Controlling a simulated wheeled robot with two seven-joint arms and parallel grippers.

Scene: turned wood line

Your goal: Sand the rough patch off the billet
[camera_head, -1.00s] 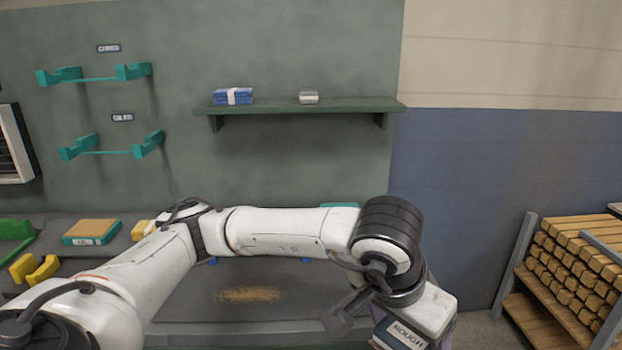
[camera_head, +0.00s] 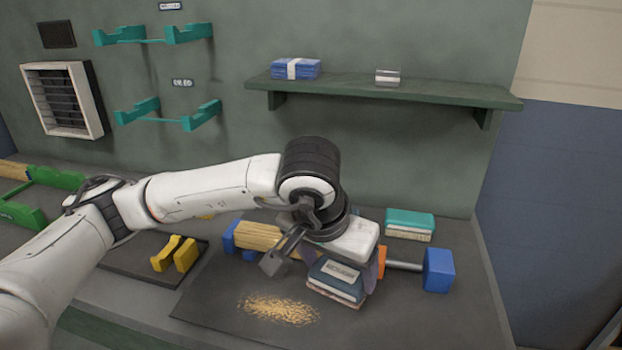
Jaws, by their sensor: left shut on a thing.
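The pale wooden billet (camera_head: 257,236) lies across the bench beside a blue support (camera_head: 229,238). Its right part is hidden behind my left gripper, and I cannot make out a rough patch on it. My left gripper (camera_head: 347,266) is shut on a blue-teal sanding block (camera_head: 333,282) with a lettered label and a paler underside. The block is in front of the billet's right part, slightly tilted in the picture; I cannot tell whether it touches the wood. My right gripper is not in view.
Sawdust (camera_head: 278,310) lies on a dark mat (camera_head: 215,300). A blue end block (camera_head: 438,270) with a metal rod (camera_head: 403,265) stands at right. A teal-topped block (camera_head: 410,222) lies behind. Yellow cradles (camera_head: 175,254) stand left. A shelf (camera_head: 400,92) hangs above.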

